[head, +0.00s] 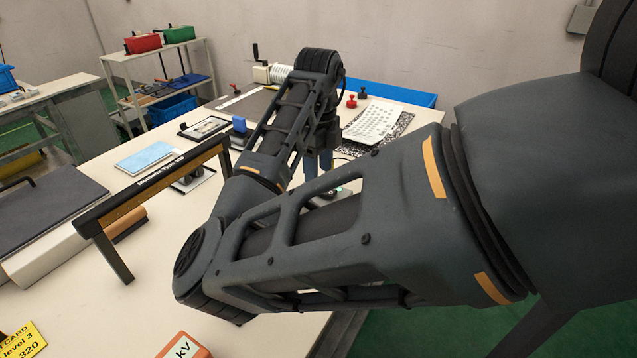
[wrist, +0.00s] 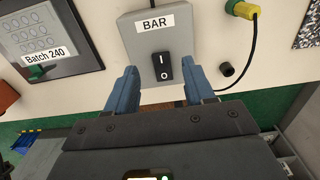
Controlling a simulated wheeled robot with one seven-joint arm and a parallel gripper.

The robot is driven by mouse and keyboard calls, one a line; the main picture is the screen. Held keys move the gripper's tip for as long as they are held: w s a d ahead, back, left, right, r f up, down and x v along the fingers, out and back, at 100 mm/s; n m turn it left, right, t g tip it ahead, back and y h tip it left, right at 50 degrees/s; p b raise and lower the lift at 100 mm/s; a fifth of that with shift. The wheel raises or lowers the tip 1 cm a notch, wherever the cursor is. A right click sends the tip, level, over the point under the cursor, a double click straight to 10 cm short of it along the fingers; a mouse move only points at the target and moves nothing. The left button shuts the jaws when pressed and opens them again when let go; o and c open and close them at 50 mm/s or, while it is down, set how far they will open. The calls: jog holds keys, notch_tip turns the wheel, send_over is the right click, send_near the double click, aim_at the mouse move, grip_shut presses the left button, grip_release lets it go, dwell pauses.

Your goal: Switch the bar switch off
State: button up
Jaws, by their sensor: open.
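The bar switch is a grey box (wrist: 188,45) labelled BAR, at the top centre of the wrist view. Its black rocker (wrist: 163,68) has I at the upper end and O at the lower end. I cannot tell which end is pressed in. My gripper (wrist: 161,78) is open, with blue fingers on either side of the rocker in the picture and nothing between them. I cannot tell whether the fingers touch the box. In the head view my gripper (head: 318,166) is low over the table, and my arm hides most of the area around it.
Left of the switch is a keypad panel (wrist: 40,38) labelled Batch 240. A dark bridge-like frame (head: 150,188) stands on the table (head: 185,255) left of my arm.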

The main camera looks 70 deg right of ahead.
jog(key=shift+f, duration=2.15)
grip_shut()
jog(key=shift+s+t+h+b, duration=0.3)
jog(key=shift+t+b, duration=0.9)
jog(key=shift+s+a+r+t+b, duration=0.15)
jog(key=shift+t+b, duration=0.2)
jog(key=shift+t, duration=0.2)
jog(key=shift+s+d+r+t+b, duration=0.1)
jog(key=shift+t+b, duration=0.25)
jog(key=shift+t, duration=0.2)
jog(key=shift+r+h, duration=0.1)
jog(key=shift+h, duration=0.2)
grip_release()
